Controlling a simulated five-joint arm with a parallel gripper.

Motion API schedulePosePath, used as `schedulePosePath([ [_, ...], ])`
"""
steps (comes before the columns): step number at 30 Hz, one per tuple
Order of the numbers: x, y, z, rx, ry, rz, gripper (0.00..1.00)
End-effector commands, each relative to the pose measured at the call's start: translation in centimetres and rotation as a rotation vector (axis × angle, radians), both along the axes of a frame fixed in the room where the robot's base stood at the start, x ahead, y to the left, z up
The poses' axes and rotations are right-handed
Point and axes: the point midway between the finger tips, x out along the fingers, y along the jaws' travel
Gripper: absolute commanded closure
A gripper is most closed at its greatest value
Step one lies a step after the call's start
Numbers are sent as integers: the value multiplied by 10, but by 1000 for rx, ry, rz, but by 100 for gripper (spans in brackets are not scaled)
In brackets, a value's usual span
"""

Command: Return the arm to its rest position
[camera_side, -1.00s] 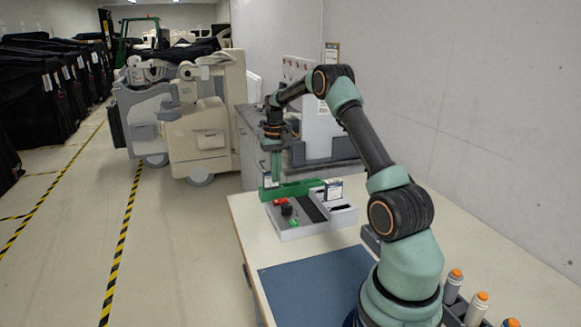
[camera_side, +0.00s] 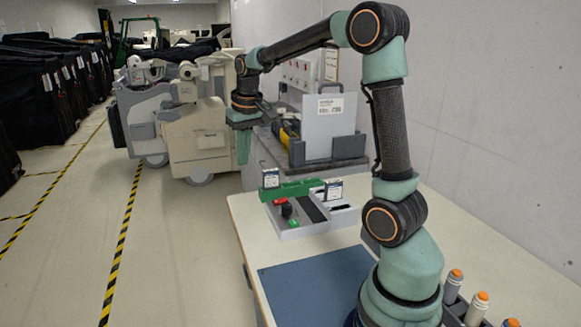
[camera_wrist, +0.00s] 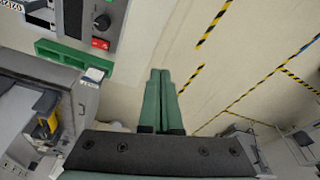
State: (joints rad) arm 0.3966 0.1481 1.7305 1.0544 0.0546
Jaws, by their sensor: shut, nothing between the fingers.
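My gripper (camera_side: 243,150) is raised above the far left edge of the bench, pointing down. Its two green fingers lie together, shut and empty, and they also show in the wrist view (camera_wrist: 160,85). Below it and to the right, apart from it, a grey tray unit (camera_side: 290,233) with a green bar (camera_side: 297,188) stands on the bench. My arm is bent up high, with its elbow near the top of the side view.
The pale bench top (camera_side: 450,225) holds a blue mat (camera_side: 317,278) and several orange-capped bottles (camera_side: 480,303) at the front right. A grey cabinet with an upright panel (camera_side: 328,120) stands behind the tray unit. A beige cart (camera_side: 200,140) is farther back. The floor left of the bench is clear.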

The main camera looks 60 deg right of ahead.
Motion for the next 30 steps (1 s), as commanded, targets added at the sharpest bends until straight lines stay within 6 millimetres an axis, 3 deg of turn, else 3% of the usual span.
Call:
schedulePosePath([
  [1, -6, 18, 10, -10, -23, 37, 100],
  [6, -33, 68, 26, -35, -88, 146, 100],
  [15, -89, 139, 27, -65, -206, 336, 100],
  [21, -114, 164, 17, -73, -261, 420, 100],
  [30, -122, 171, 13, -74, -276, 446, 100],
])
